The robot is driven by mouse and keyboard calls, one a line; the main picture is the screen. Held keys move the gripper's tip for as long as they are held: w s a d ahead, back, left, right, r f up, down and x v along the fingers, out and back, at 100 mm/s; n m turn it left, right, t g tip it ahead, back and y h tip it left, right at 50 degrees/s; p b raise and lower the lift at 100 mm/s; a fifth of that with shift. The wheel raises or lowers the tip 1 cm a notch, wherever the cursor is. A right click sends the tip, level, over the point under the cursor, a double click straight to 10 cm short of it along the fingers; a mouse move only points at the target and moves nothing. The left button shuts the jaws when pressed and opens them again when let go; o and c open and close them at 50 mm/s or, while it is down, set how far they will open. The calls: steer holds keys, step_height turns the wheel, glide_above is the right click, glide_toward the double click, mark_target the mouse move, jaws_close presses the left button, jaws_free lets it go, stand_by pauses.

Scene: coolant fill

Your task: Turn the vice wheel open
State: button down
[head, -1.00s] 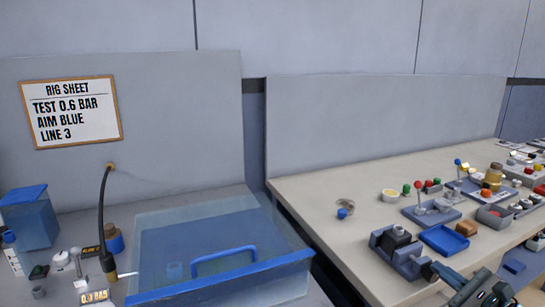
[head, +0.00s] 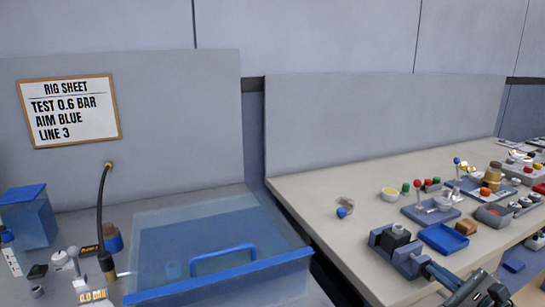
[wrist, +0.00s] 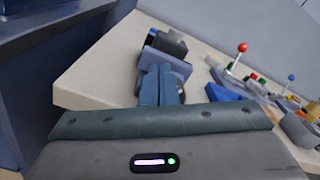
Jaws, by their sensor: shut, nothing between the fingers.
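The grey-blue vice (head: 408,262) stands at the near front edge of the right bench, with a dark block (head: 396,237) in its jaws. The vice (wrist: 162,56) and block (wrist: 172,43) also show in the wrist view, straight beyond my fingers. My gripper (head: 430,268) is at the vice's near end, its fingers shut together with nothing between them. In the wrist view the fingertips (wrist: 160,72) overlap the vice's near end. A dark rounded edge, perhaps the wheel (wrist: 182,92), shows beside the fingers. The rest of it is hidden, and I cannot tell whether they touch.
A blue tray (head: 443,238) lies right of the vice, close to it. Behind are joysticks with coloured knobs (head: 418,184) and a yellow cup (head: 390,194). The bench left of the vice is mostly clear.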

steer(key=v, duration=0.6)
steer(key=shift+r, duration=0.1)
